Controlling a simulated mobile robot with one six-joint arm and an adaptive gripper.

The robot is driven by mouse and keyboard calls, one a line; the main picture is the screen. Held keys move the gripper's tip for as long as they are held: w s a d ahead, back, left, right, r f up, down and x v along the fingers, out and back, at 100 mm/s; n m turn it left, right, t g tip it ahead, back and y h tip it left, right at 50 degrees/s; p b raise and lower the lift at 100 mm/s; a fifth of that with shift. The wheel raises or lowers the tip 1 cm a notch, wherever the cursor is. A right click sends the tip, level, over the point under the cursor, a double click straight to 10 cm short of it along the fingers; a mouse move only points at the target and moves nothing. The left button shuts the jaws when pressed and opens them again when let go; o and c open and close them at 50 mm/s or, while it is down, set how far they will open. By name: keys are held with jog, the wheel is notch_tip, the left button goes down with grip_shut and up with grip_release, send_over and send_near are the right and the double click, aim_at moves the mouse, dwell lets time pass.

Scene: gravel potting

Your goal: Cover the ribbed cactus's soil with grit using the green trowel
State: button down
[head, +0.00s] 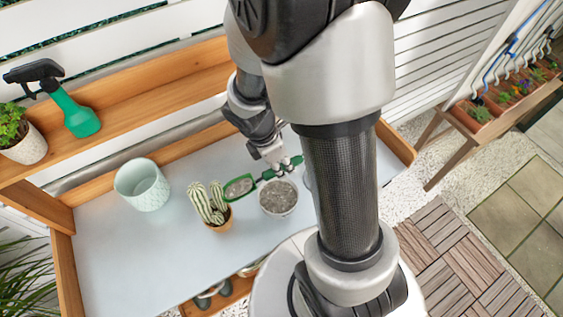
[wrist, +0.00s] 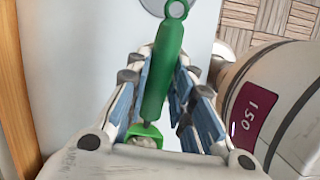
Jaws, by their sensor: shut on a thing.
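My gripper (head: 279,165) is shut on the handle of the green trowel (head: 239,187), above the bench. In the wrist view the green handle (wrist: 161,75) lies between the blue-padded fingers, and only a small part of the scoop shows below. In the head view the scoop points left, between the cactus and the grit bowl, with grey speckled material inside. The ribbed cactus (head: 208,202) has several pale-striped columns and stands upright in a terracotta pot (head: 218,224). Its soil is mostly hidden. The round bowl of grey grit (head: 278,197) stands to its right, just below the trowel.
An empty pale green pot (head: 142,185) stands left of the cactus. A wooden shelf (head: 150,87) behind holds a green spray bottle (head: 75,108) and a potted plant (head: 22,140). A pale cylinder with a dark red label (wrist: 275,100) is close right of the fingers. The bench's front left is clear.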

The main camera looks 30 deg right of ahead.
jog(key=shift+f, duration=0.25)
jog(key=shift+w+a+r+h+b, duration=0.1)
jog(key=shift+a+r+h+b, duration=0.4)
jog(key=shift+r, duration=0.3)
jog(key=shift+w+a+r+h+b, duration=0.1)
jog(key=shift+a+r+h+b, duration=0.2)
jog(key=shift+r+h, duration=0.45)
jog(key=shift+a+r+h+b, duration=0.3)
jog(key=shift+a+r+h, duration=0.15)
jog(key=shift+r, duration=0.4)
jog(key=shift+w+a+r+g+h, duration=0.1)
jog(key=shift+a+r+g+h, duration=0.3)
jog(key=shift+a+r+h, duration=0.5)
jog(key=d+f+y+p, duration=0.2)
jog(key=f+y, duration=0.1)
jog(key=d+f+y+p, duration=0.1)
jog(key=d, duration=0.1)
jog(key=shift+s+f+t, duration=0.2)
jog(key=shift+s+t, duration=0.1)
jog(key=shift+s, duration=0.05)
jog(key=shift+d+f+y, duration=0.25)
jog(key=shift+f+y, duration=0.25)
jog(key=shift+y, duration=0.1)
jog(key=shift+f, duration=0.15)
jog(key=shift+a+p, duration=0.1)
jog(key=shift+p, duration=0.2)
